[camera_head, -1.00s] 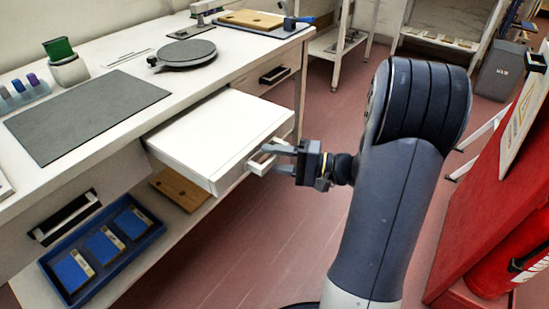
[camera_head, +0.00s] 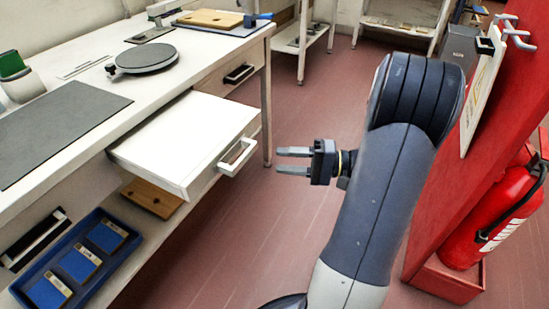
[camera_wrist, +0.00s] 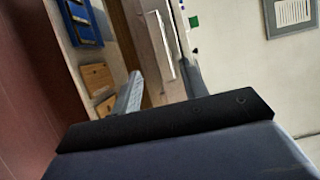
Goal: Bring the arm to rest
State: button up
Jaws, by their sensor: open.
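My gripper (camera_head: 294,161) is open and empty, held in the air to the right of the white drawer handle (camera_head: 237,157). There is a gap between its fingertips and the handle. The drawer (camera_head: 185,137) stands pulled out from the white workbench (camera_head: 105,80). In the wrist view my gripper's two fingers (camera_wrist: 163,88) are spread apart, with the drawer front (camera_wrist: 156,38) beyond them.
A blue tray (camera_head: 125,256) with several blue boxes and a wooden board (camera_head: 150,198) are on the shelf below. A red panel (camera_head: 465,150) and a fire extinguisher (camera_head: 490,215) stand right of my arm. Floor (camera_head: 240,255) between bench and arm is clear.

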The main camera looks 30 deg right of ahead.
aim_at(247, 158)
dwell(0.4)
jog(key=b+x, duration=0.1)
jog(key=x, duration=1)
jog(key=shift+s, duration=0.1)
